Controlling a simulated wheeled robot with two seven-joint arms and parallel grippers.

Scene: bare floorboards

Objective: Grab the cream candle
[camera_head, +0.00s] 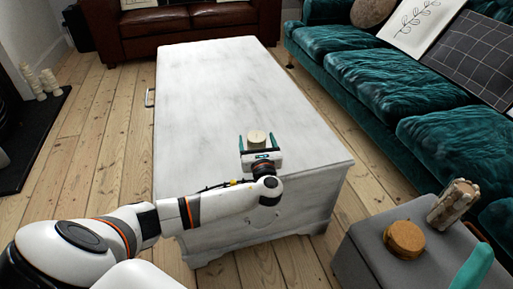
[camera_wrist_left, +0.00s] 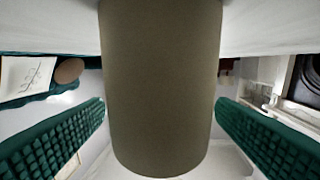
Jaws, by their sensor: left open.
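The cream candle (camera_head: 256,137) is a short, upright cylinder on the near part of the whitewashed chest (camera_head: 205,85). My left gripper (camera_head: 257,143) is open, with one teal finger on each side of the candle. A teal piece at the lower right edge of the head view looks like a finger of my right gripper (camera_head: 473,268); the rest is cut off.
A grey side table (camera_head: 365,262) at the lower right holds a round brown stack (camera_head: 404,239) and a pale, rough, upright object (camera_head: 453,204). A teal sofa (camera_head: 400,90) lines the right, a brown sofa (camera_head: 190,30) the back. The chest top is otherwise clear.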

